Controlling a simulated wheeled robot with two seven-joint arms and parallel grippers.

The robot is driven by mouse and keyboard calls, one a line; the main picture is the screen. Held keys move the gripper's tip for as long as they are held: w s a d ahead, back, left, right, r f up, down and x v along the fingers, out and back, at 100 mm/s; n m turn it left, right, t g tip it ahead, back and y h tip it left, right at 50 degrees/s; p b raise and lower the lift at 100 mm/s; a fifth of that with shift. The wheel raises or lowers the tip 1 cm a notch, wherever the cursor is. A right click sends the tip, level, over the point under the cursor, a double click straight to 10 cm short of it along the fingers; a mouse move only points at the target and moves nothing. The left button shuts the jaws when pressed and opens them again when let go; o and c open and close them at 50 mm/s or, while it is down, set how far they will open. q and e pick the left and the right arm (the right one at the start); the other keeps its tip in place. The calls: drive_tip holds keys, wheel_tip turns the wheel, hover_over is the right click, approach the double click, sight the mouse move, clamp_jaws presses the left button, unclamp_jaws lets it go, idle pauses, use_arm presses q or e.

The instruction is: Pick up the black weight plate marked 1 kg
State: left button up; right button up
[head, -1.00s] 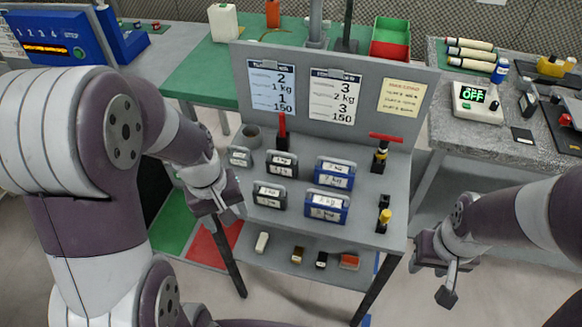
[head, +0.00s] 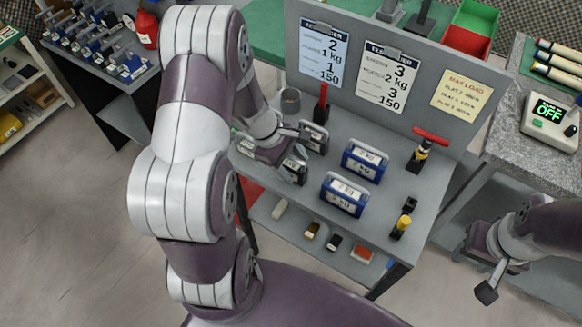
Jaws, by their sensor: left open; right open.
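Several dark plates with grey handles and white labels stand on the grey stand at its left: one at the back (head: 315,137), one at the front (head: 294,170) and one at the far left (head: 243,144). Their label text is too small to read surely. My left gripper (head: 290,148) is open, low among these dark plates, and partly hides the front and far-left ones. Whether it touches one I cannot tell. My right gripper (head: 475,275) is open and empty, to the right of the stand.
Two blue plates, back (head: 365,160) and front (head: 344,194), stand right of the dark ones. A red-handled tool (head: 424,145), a yellow-topped tool (head: 402,226) and a grey cup (head: 290,101) are on the stand. An upright panel (head: 416,60) with sheets closes its back.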

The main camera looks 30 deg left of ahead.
use_arm(q)
drive_tip(key=shift+s+a, duration=0.1)
drive_tip(key=shift+s, duration=0.05)
drive_tip(key=shift+c, duration=0.3)
clamp_jaws()
drive_tip(key=shift+r, duration=0.1)
idle(0.9)
